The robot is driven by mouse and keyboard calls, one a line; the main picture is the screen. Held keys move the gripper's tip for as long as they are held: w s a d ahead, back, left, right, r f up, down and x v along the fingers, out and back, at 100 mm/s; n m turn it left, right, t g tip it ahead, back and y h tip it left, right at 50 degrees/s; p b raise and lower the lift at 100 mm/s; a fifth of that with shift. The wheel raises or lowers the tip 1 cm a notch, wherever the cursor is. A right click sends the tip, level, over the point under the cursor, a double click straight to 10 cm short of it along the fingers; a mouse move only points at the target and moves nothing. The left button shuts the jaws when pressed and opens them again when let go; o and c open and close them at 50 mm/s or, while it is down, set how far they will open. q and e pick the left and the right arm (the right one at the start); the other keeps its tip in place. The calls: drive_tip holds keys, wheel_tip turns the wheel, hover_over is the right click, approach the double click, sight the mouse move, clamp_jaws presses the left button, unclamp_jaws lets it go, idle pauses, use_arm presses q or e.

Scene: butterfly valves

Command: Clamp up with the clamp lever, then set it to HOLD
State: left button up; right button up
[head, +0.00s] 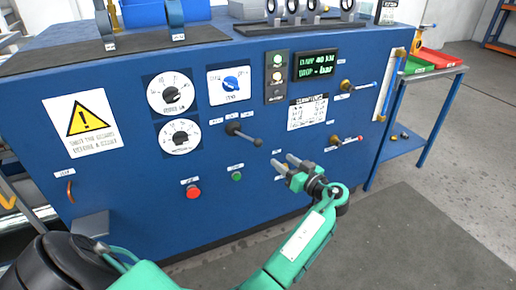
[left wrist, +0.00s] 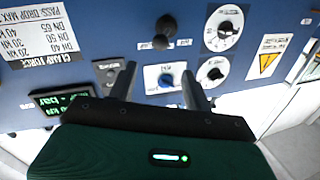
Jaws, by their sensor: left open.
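A dark lever (head: 243,134) with a round knob sticks out of the middle of the blue panel, angled down and right. Its small labels are too small to read, so I cannot confirm that it is the clamp lever. In the left wrist view a dark lever (left wrist: 163,30) shows nearly end-on. The display (head: 316,63) reads about 40 kN, with a dash before bar. My left gripper (head: 283,160) is open and empty, in front of the panel, right of and below the lever, apart from it. It also shows in the left wrist view (left wrist: 158,80). My right gripper is not in view.
Two dials (head: 170,93) and a blue selector knob (head: 231,83) are on the panel. A red button (head: 193,191) and green button (head: 237,176) sit low. A side table (head: 433,75) holds trays.

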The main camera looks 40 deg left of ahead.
sight(261, 145)
use_arm(q)
drive_tip(key=x, duration=1.3)
drive_tip(key=shift+w+a+p, duration=0.15)
drive_tip(key=shift+a+p, duration=0.15)
drive_tip(key=shift+p, duration=0.05)
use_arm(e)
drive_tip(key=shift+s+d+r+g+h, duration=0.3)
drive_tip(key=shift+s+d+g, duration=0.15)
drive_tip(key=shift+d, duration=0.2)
